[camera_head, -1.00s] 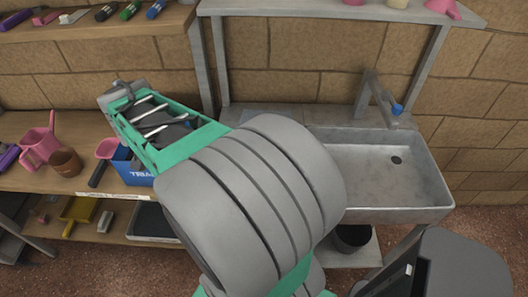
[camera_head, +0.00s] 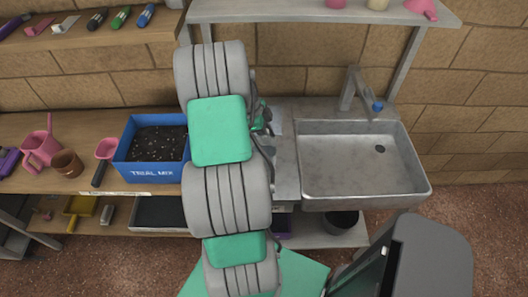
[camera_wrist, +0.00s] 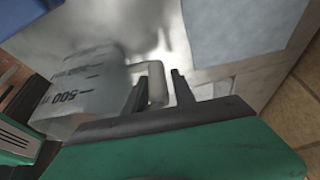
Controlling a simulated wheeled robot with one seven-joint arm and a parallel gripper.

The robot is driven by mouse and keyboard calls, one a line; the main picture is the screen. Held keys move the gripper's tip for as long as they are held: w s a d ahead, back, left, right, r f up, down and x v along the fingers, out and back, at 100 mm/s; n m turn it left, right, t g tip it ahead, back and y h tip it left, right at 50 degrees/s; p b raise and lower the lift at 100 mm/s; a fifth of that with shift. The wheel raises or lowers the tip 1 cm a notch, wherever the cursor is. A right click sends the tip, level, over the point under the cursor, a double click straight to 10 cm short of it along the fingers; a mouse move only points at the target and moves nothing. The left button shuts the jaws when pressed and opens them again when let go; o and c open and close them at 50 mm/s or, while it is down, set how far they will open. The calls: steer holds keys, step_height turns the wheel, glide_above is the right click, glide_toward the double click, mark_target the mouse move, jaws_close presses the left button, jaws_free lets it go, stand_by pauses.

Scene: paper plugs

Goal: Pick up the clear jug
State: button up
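The clear jug (camera_wrist: 85,95) shows in the wrist view at the left, tilted in the picture, with dark scale marks including "500". Its pale handle (camera_wrist: 155,84) stands between the two dark fingers of my gripper (camera_wrist: 160,93). The fingers are apart, with a small gap visible between the handle and the right finger. In the head view my arm hides most of the gripper and the jug, at the left end of the sink counter.
The sink basin (camera_head: 350,165) and its tap (camera_head: 352,90) are to the right. A blue "TRIAL MIX" box (camera_head: 152,172) of dark soil stands left of my arm, beside a pink scoop (camera_head: 106,148), a brown pot (camera_head: 67,163) and a pink watering can (camera_head: 40,150). A shelf frame (camera_head: 270,12) rises behind.

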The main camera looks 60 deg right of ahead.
steer(key=shift+c, duration=0.4)
jaws_close()
